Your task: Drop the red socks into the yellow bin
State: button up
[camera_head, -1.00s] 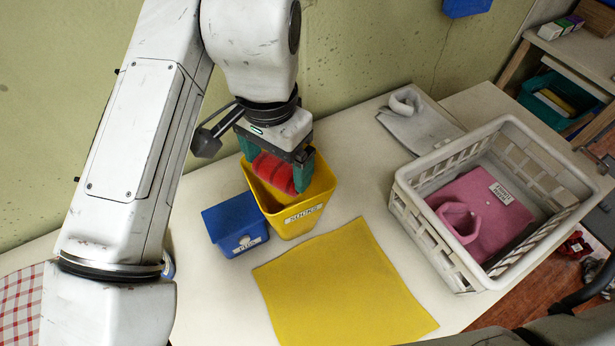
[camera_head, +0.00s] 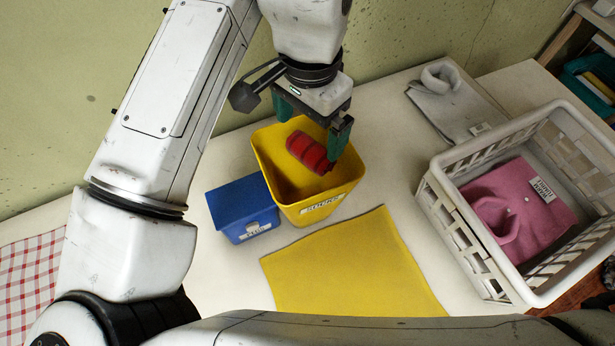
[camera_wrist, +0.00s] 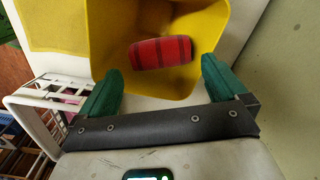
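The red socks (camera_head: 309,152) are a rolled red bundle with dark stripes. They show within the mouth of the yellow bin (camera_head: 322,206), which has a label reading "SOCKS". In the wrist view the red socks (camera_wrist: 161,53) lie apart from both fingers, inside the outline of the yellow bin (camera_wrist: 212,22); whether they are falling or resting I cannot tell. My gripper (camera_head: 312,128) is over the bin with its green fingers spread wide. The wrist view shows my gripper (camera_wrist: 160,85) open with nothing between its fingertips.
A blue bin (camera_head: 243,207) stands against the yellow bin's left side. A yellow cloth (camera_head: 345,265) lies in front. A white basket (camera_head: 455,238) holding a pink garment (camera_head: 515,208) stands at right. A grey folded garment (camera_head: 450,103) lies behind. A checked cloth (camera_head: 30,285) is at far left.

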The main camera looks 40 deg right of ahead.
notch_tip(320, 180, up, 11)
dwell(0.7)
jog(key=shift+s+f, duration=0.15)
dwell(0.3)
